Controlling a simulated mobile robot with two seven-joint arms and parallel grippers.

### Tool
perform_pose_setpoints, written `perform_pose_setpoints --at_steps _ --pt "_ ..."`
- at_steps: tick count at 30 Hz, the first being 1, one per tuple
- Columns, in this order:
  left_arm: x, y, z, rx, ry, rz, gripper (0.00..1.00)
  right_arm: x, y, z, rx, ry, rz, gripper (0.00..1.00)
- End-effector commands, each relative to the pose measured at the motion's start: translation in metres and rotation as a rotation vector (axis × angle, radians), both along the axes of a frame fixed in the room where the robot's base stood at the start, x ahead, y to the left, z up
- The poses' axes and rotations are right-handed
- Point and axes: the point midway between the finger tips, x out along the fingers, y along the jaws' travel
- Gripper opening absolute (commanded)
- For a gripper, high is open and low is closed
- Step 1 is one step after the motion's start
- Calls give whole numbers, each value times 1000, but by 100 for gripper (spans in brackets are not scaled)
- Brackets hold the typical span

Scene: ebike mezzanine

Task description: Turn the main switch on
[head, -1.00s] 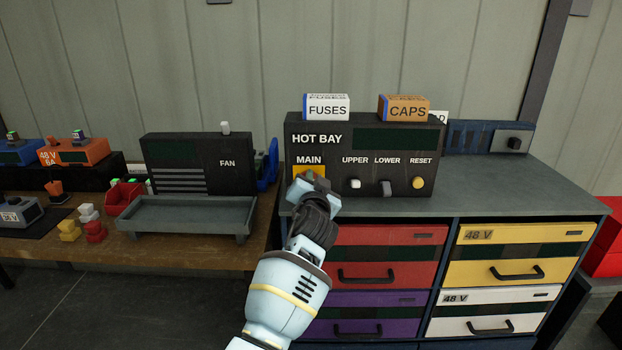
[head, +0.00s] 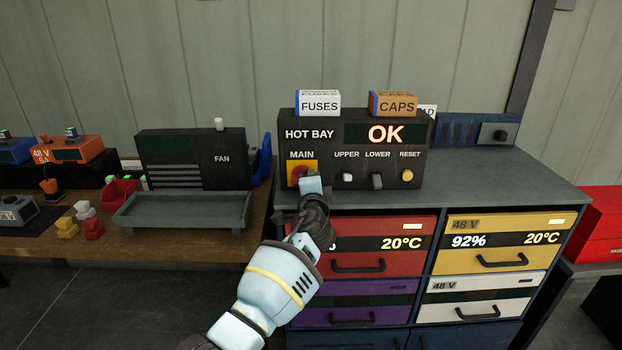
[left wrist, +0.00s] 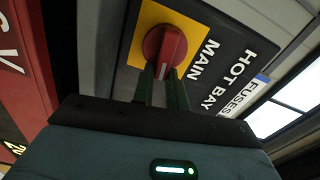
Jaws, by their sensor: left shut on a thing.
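The main switch (head: 300,173) is a red rotary knob on a yellow plate, under the word MAIN on the black HOT BAY panel (head: 316,148). In the left wrist view the red knob (left wrist: 165,45) shows clearly, with a white mark on its handle. My left gripper (head: 306,180) is at the switch and partly covers it in the head view. In the left wrist view its two dark fingers (left wrist: 163,80) are shut on the knob's handle. The panel display (head: 386,133) reads OK. My right gripper is out of view.
UPPER (head: 346,177) and LOWER (head: 376,180) switches and a yellow RESET button (head: 407,175) sit to the right. FUSES (head: 319,105) and CAPS (head: 396,105) boxes stand on the panel. Below, the red (head: 384,228) and yellow (head: 464,262) drawers show lit readouts.

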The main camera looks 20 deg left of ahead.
Motion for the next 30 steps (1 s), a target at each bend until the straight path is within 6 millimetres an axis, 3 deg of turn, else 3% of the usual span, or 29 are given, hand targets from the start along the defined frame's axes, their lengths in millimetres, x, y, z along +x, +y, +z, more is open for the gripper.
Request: perform_pose_setpoints --at_steps 9,26,27,30 --pt "0 1 -2 126 35 3 0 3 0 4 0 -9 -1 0" --pt "0 1 -3 154 43 3 0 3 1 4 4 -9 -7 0" --pt "0 1 -3 154 43 3 17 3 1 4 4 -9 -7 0" --pt "0 1 -3 153 43 2 30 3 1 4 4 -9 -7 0"
